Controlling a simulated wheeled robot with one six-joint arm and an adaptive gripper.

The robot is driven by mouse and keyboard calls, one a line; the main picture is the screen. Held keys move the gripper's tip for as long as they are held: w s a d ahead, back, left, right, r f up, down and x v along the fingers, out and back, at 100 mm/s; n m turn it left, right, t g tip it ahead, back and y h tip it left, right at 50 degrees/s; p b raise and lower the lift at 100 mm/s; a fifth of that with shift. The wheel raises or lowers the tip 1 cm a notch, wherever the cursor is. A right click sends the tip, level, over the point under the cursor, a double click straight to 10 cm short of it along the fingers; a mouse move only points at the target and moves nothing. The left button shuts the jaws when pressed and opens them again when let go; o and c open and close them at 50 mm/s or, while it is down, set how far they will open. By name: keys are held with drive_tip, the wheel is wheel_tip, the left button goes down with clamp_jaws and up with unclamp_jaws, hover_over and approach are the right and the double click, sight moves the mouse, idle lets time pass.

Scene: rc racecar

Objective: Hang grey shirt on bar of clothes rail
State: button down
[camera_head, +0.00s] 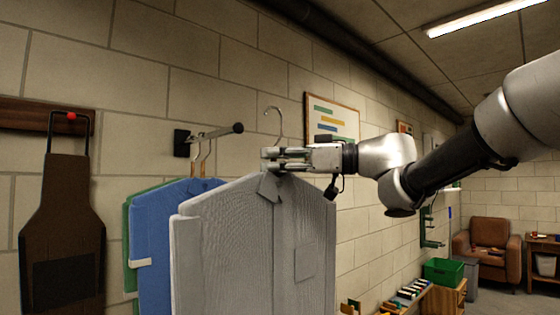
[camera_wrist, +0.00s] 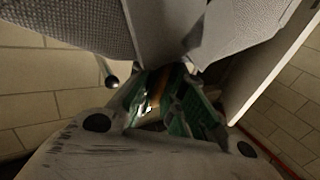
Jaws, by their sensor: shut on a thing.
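The grey shirt (camera_head: 255,245) hangs upright from its hanger, whose bare metal hook (camera_head: 273,122) sticks up and is apart from the bar. My gripper (camera_head: 270,159) is shut on the hanger at the shirt's collar, from the right. The clothes rail's bar (camera_head: 218,132) juts from a dark wall mount and ends in a dark round knob. The hook is a little right of the knob in the head view; the depth between them is hard to judge. In the wrist view, the grey shirt (camera_wrist: 70,25) fills the top, and the gripper (camera_wrist: 170,85) closes at its collar.
A blue shirt (camera_head: 165,235) and a green shirt (camera_head: 130,255) hang on the bar, partly behind the grey shirt. A framed board (camera_head: 333,118) is on the wall behind my gripper. A green crate (camera_head: 444,271) and armchair (camera_head: 488,247) stand far right.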

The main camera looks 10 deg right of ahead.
drive_tip(key=w+a, duration=0.5)
drive_tip(key=w, duration=0.3)
drive_tip(key=w+a, duration=0.6)
drive_tip(key=w, duration=0.2)
drive_tip(key=shift+w+f, duration=0.15)
drive_tip(key=shift+f, duration=0.15)
idle(1.0)
drive_tip(key=c, duration=1.5)
unclamp_jaws()
drive_tip(key=shift+o, duration=0.2)
drive_tip(key=shift+f, duration=0.1)
drive_tip(key=shift+d, duration=0.15)
